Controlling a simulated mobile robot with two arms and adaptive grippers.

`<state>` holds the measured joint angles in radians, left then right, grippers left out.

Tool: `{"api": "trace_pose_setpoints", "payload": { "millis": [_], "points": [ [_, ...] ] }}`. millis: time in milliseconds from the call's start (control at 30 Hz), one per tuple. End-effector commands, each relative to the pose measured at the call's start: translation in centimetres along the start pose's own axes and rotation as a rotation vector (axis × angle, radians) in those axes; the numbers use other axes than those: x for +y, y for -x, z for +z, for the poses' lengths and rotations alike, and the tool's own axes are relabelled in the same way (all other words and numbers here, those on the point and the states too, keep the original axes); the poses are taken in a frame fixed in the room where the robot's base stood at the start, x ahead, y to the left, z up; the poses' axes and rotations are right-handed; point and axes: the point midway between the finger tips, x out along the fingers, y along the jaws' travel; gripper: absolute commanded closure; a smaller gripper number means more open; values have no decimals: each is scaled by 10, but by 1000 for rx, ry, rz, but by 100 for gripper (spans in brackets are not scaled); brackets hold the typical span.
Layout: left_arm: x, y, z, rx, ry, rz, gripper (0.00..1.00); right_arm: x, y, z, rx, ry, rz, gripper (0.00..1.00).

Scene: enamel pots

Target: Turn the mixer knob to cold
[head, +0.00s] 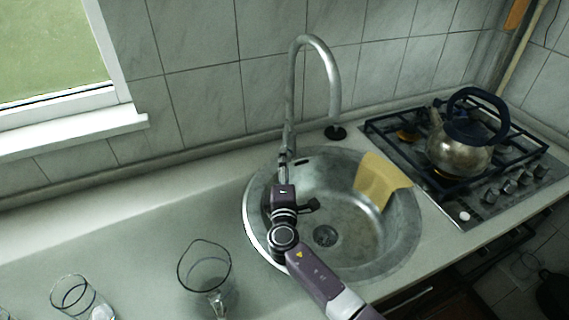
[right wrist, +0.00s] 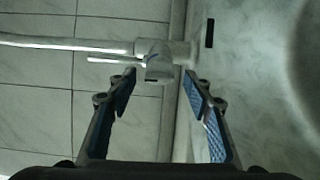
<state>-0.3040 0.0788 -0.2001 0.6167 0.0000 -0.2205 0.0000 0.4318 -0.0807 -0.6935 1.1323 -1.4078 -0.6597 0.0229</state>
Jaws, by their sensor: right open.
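The tall metal mixer tap (head: 333,85) stands at the back rim of the round sink (head: 405,245), with its spout arching up and over to the right. In the right wrist view the mixer body (right wrist: 158,52) lies just ahead of my fingertips, with a thin lever (right wrist: 108,60) pointing left alongside the spout pipe. My right gripper (right wrist: 158,84) is open, its two blue-padded fingers apart with the rounded end of the mixer body near the gap. In the head view my right gripper (head: 283,172) is just below the tap base and partly hides it. My left gripper is not in view.
A yellow cloth (head: 378,180) hangs over the sink's right rim. A metal kettle (head: 455,150) stands on the gas hob (head: 490,190) at the right. A clear glass (head: 204,268) and other glassware (head: 75,292) stand on the counter at lower left. The counter left of the sink is otherwise clear.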

Motion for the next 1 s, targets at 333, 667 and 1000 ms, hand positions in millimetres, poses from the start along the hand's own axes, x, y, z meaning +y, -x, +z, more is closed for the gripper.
{"api": "trace_pose_setpoints", "payload": {
  "millis": [333, 667, 1000],
  "points": [
    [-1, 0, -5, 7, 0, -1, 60, 0, -9, 0, 1, -1, 0, 54],
    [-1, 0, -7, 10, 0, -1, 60, 0, -9, 0, 0, -1, -1, 78],
    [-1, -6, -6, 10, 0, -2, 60, -3, -9, 0, 0, -14, 2, 96]
  ]
}}
